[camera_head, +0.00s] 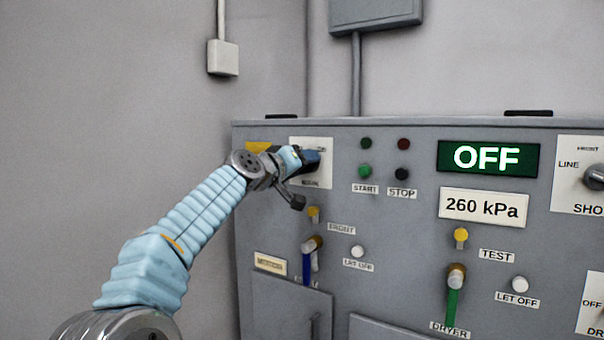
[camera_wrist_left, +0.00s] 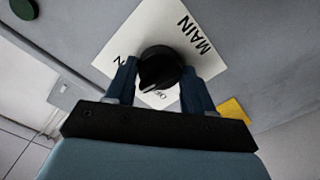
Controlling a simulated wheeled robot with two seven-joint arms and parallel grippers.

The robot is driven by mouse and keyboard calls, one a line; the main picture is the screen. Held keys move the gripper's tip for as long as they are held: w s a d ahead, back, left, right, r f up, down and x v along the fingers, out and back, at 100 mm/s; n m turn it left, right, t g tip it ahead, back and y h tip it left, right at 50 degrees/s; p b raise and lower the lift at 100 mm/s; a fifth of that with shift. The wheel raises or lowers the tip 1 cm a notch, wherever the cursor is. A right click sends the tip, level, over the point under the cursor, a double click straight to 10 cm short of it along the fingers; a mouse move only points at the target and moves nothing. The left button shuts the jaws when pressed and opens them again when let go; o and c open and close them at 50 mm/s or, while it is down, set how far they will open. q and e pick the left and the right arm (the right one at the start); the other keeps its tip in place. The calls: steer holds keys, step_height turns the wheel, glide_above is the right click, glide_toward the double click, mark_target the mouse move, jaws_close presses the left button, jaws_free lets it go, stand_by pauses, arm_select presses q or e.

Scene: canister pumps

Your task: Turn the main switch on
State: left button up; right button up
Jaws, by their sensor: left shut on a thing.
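The main switch is a round black knob (camera_wrist_left: 160,66) on a white plate (camera_wrist_left: 182,30) marked MAIN. In the left wrist view, parts of an ON and an OFF label show beside the knob. My left gripper (camera_wrist_left: 158,76) has one blue finger on each side of the knob and is shut on it. I cannot tell exactly which label the knob points to. In the head view, my left gripper (camera_head: 312,158) covers most of the knob, in front of the plate (camera_head: 322,181) at the panel's upper left. My right gripper is not in view.
A green display (camera_head: 487,158) reads OFF, above a plate (camera_head: 484,207) reading 260 kPa. START (camera_head: 365,171) and STOP (camera_head: 402,174) buttons sit right of the switch. Yellow knobs and valve handles are below.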

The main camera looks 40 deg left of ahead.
arm_select(q)
steer(key=shift+f+m+b, duration=0.1)
steer(key=shift+m+b, duration=1.35)
steer(key=shift+m, duration=2.15)
steer(key=o, duration=1)
steer(key=shift+o, duration=0.2)
